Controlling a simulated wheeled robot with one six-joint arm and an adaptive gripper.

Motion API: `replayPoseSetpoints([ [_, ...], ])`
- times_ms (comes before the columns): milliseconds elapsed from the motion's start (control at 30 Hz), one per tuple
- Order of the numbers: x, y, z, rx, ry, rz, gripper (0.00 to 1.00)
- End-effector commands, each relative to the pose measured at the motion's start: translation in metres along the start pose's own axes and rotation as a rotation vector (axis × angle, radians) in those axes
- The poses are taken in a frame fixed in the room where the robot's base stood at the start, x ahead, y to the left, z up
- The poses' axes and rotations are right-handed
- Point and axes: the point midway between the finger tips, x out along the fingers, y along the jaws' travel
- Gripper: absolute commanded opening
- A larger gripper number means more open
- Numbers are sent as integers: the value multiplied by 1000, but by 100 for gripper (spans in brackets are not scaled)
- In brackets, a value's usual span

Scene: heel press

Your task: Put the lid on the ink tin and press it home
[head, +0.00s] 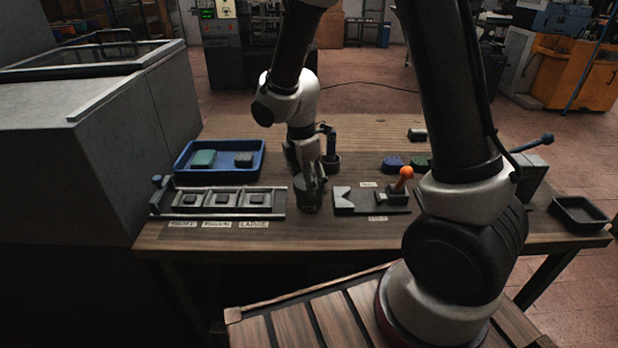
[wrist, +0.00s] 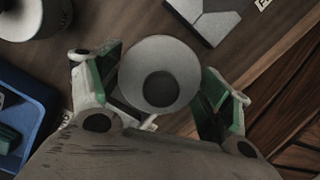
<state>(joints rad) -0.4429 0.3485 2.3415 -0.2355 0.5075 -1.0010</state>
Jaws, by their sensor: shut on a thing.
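My gripper (head: 313,182) points down over the middle of the table. In the wrist view its green-padded fingers (wrist: 161,84) stand on both sides of a round grey lid (wrist: 132,76) with a dark round centre, shut on it. In the head view a dark round ink tin (head: 309,203) stands on the table directly under the fingers. The fingers hide where lid and tin meet, so I cannot tell whether the lid is seated or level. In the wrist view the lid hides the tin.
A blue tray (head: 177,172) with blocks and a rack (head: 270,205) with several square pieces are left. A notched fixture (head: 345,204) with an orange-knobbed lever (head: 404,177) is close on the right. A cup (head: 332,166) stands just behind.

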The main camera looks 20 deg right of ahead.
Motion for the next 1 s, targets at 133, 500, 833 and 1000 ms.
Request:
replayPoseSetpoints([
  [133,1,0,0,0,0,1,65],
  [500,5,0,-1,-1,0,0,65],
  [833,10,0,-1,-1,0,1,65],
  [1000,11,0,-1,-1,0,1,65],
])
